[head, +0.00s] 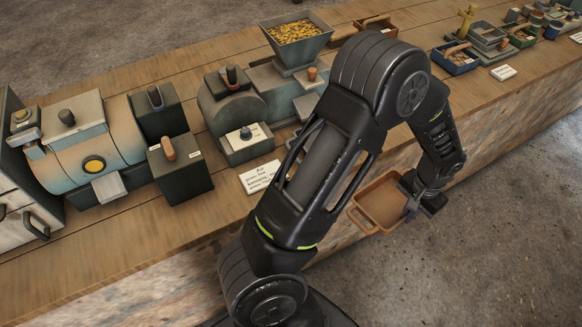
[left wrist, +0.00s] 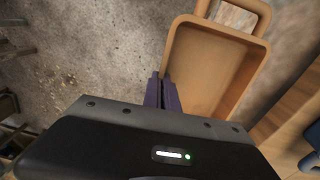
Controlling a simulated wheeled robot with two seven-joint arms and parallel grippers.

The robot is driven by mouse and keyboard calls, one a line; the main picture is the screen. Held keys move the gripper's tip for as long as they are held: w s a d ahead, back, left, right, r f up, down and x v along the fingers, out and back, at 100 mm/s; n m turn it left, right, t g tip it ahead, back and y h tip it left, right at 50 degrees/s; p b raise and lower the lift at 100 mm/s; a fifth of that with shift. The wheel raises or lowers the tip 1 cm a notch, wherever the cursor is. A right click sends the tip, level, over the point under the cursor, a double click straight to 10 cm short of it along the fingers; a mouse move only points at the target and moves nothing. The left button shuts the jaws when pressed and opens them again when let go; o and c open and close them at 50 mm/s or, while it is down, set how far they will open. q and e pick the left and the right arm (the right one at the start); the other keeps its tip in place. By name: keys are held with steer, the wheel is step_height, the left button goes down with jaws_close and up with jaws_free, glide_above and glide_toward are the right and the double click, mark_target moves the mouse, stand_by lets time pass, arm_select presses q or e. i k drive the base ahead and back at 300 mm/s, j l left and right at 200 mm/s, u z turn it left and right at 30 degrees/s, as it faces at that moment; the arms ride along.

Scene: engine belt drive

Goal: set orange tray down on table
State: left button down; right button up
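The orange tray (head: 381,202) is a shallow rectangular tray with a loop handle at one end. It looks empty, and it hangs in the air beyond the table's front edge, above the floor. My left gripper (head: 411,208) is at the tray's right side in the head view. In the left wrist view, its dark purple fingers (left wrist: 162,93) are close together on the wall of the tray (left wrist: 211,66). The wooden table (head: 130,232) runs diagonally across the head view. My left arm hides part of its middle. My right gripper is not in view.
Machines stand along the table, including one with a hopper (head: 297,32) of yellow bits. A white label card (head: 260,177) lies near the front. A blue tray (head: 455,59), a brown tray (head: 376,24) and a green tray (head: 521,37) stand further right. Bare wood shows along the front edge.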

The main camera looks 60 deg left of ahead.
mark_target(118, 238)
steer(key=k+u, duration=0.15)
steer(key=k, duration=1)
steer(key=k+u, duration=0.15)
steer(key=k, duration=1)
steer(key=i+j, duration=0.4)
steer(key=j, duration=0.1)
